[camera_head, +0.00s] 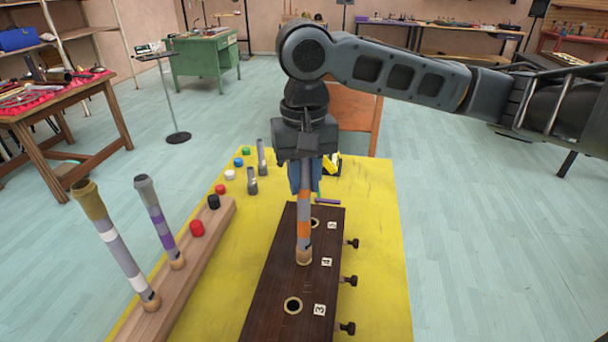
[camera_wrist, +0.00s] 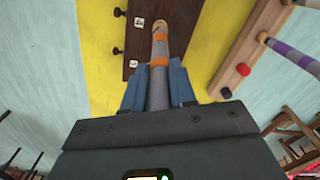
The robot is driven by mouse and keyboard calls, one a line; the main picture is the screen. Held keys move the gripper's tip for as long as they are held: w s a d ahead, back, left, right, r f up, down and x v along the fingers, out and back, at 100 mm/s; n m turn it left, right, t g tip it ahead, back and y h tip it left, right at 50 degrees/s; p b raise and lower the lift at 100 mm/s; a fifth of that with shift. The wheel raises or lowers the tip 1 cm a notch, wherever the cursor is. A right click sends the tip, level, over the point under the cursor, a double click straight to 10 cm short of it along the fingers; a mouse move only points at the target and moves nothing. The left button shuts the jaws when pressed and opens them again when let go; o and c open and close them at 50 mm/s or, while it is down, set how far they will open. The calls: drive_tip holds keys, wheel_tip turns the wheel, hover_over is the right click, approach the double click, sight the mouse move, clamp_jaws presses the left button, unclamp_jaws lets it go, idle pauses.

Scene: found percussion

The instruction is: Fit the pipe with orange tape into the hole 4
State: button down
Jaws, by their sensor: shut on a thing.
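My gripper (camera_head: 305,188) is shut on the grey pipe with orange tape (camera_head: 304,228) and holds it upright. The wrist view also shows this pipe (camera_wrist: 159,48) between my gripper's blue fingers (camera_wrist: 158,88). Its light wooden foot is at the dark board (camera_head: 275,265), beside the label 4 (camera_head: 327,262). The foot covers hole 4, so I cannot tell how deep it sits. The hole by label 3 (camera_head: 293,305) is empty, nearer the camera. Another open hole (camera_head: 314,223) lies just beyond the pipe.
A wooden rack (camera_head: 215,222) at the left holds a pipe with white tape (camera_head: 112,240) and one with purple tape (camera_head: 159,220). Black knobs (camera_head: 348,281) stick out from the board's right side.

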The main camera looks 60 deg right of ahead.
drive_tip(key=shift+f, duration=0.4)
drive_tip(key=c, duration=0.8)
unclamp_jaws()
drive_tip(key=shift+c, duration=0.2)
drive_tip(key=shift+r, duration=0.1)
drive_tip(key=shift+r, duration=3.85)
